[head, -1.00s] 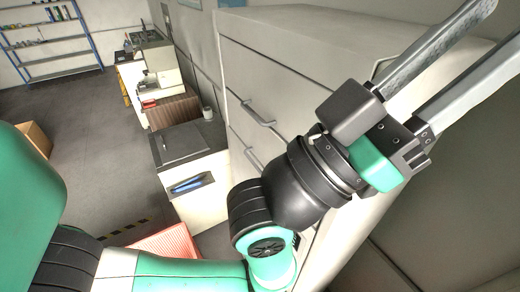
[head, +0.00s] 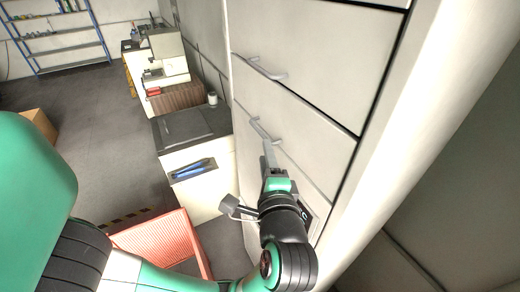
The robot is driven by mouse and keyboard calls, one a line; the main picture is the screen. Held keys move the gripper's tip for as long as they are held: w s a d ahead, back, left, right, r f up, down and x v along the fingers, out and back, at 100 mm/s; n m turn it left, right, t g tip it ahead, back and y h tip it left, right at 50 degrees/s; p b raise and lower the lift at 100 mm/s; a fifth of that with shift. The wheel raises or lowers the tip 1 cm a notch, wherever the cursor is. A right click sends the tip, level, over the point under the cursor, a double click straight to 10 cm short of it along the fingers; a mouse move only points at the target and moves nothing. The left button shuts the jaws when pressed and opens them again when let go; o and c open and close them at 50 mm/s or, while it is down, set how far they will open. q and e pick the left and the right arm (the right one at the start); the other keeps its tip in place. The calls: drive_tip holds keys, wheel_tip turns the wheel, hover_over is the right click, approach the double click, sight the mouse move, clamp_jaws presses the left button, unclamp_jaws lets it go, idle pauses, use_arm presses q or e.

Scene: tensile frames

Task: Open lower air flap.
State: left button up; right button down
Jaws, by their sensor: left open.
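A tall pale cabinet (head: 310,35) has stacked front panels that look closed. An upper bar handle (head: 267,69) and a lower bar handle (head: 263,131) are on its front. The lower flap (head: 300,183) is the panel with the lower handle, partly hidden behind my gripper and wrist. My left gripper (head: 268,150) is open and points up at the lower handle, its tip just below it. I cannot tell whether it touches the handle. No object shows between its fingers. My right gripper is not in view.
A low white unit with a dark top (head: 195,180) stands beyond, near the wall. A cardboard box (head: 42,124) and blue shelves (head: 60,45) are farther left. Open floor lies between.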

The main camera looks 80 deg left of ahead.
sight(260, 132)
use_arm(q)
drive_tip(key=a, duration=0.3)
drive_tip(key=a+f+p, duration=0.1)
drive_tip(key=a, duration=0.3)
drive_tip(key=w+a+f+p, duration=0.1)
drive_tip(key=a, duration=0.2)
drive_tip(key=shift+a, duration=0.15)
drive_tip(key=shift+w+a, duration=0.15)
drive_tip(key=shift+a, duration=0.4)
clamp_jaws()
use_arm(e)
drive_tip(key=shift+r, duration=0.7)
